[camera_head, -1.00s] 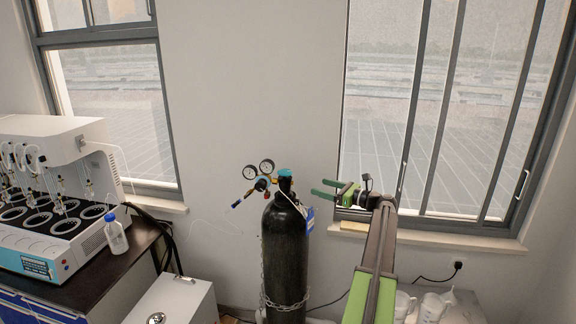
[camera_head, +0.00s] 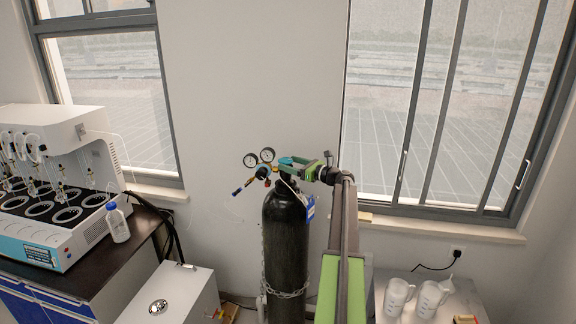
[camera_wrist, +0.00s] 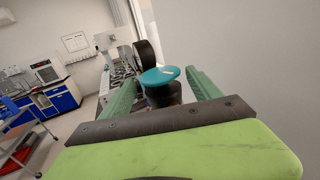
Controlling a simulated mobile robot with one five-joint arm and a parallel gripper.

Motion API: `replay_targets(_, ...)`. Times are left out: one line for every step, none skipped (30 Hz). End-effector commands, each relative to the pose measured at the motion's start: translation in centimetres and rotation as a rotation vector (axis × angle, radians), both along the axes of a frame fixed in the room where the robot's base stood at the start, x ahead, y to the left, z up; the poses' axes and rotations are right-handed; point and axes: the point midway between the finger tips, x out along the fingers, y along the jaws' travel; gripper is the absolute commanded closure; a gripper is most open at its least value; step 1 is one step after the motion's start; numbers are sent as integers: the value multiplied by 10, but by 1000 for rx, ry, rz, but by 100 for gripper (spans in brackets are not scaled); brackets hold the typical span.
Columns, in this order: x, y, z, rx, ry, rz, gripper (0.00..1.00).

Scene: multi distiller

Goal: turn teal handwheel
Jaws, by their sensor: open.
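The teal handwheel (camera_wrist: 160,74) sits on top of a dark valve in the wrist view. It also shows in the head view (camera_head: 285,160) at the top of the black gas cylinder (camera_head: 284,240), partly covered by my gripper. My gripper (camera_head: 296,165) reaches in from the right at the height of the handwheel. In the wrist view its green fingers (camera_wrist: 161,80) are open, one on each side of the handwheel. Gaps seem to show between fingers and wheel; I cannot tell whether either finger touches it.
A regulator with two gauges (camera_head: 259,157) stands just left of the valve. A chain (camera_head: 286,293) goes round the cylinder, and a blue tag (camera_head: 310,208) hangs beside it. A white box (camera_head: 172,296) stands at lower left. The wall and windows are behind.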

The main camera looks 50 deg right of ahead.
Motion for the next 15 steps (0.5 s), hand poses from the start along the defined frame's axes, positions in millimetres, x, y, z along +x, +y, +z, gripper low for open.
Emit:
replay_targets(5,0,0,0,0,-1,28)
replay_targets(7,0,0,0,0,-1,28)
replay_targets(8,1,0,0,0,-1,28)
replay_targets(9,1,0,0,0,-2,28)
replay_targets(10,1,0,0,0,-2,28)
replay_targets(10,1,0,0,0,-2,28)
replay_targets(10,1,0,0,0,-2,28)
replay_targets(10,1,0,0,0,-2,28)
replay_targets(10,1,0,0,0,-2,28)
replay_targets(10,1,0,0,0,-2,28)
replay_targets(9,1,0,0,0,-2,28)
replay_targets(9,1,0,0,0,-2,31)
replay_targets(9,1,0,0,0,-2,35)
replay_targets(9,1,0,0,0,-2,38)
replay_targets(9,1,0,0,0,-2,44)
